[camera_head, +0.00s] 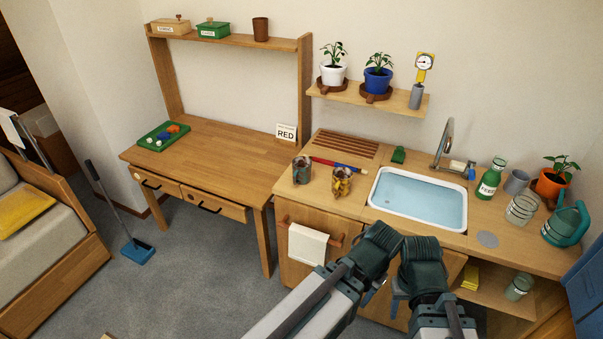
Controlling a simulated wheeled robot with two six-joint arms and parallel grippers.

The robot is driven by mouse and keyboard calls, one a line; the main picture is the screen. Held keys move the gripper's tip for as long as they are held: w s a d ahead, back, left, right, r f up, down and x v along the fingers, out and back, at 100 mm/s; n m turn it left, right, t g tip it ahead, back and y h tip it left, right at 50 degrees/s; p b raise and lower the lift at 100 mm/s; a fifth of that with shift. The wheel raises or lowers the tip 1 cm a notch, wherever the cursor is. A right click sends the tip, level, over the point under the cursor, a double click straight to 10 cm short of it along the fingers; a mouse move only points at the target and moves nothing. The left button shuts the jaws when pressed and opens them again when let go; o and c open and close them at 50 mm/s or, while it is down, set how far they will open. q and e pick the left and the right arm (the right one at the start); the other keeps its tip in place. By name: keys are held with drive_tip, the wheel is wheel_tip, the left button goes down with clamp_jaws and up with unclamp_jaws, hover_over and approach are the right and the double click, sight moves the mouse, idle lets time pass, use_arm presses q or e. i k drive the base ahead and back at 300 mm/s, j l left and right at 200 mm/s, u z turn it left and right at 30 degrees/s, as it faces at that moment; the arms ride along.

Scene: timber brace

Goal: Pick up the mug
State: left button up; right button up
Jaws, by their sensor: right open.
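A grey-green mug-like cup (301,169) stands upright on the wooden counter, left of the sink; its handle cannot be made out clearly. A plain grey cup (516,182) stands at the right of the counter, and a brown cup (260,29) stands on the high shelf. I cannot tell for sure which is the mug. My right gripper (385,294) is open, low in front of the counter, partly hidden by my arm, and well apart from all the cups. My left gripper is not seen; only my arm links show at the bottom.
The water-filled sink (418,199) is to the right. A green bottle (490,180), coiled glass (521,208) and watering can (566,222) crowd the right end.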

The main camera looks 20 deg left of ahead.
sight(302, 166)
drive_tip(key=i+j, duration=1)
drive_tip(key=j+u, duration=0.05)
drive_tip(key=j, duration=0.1)
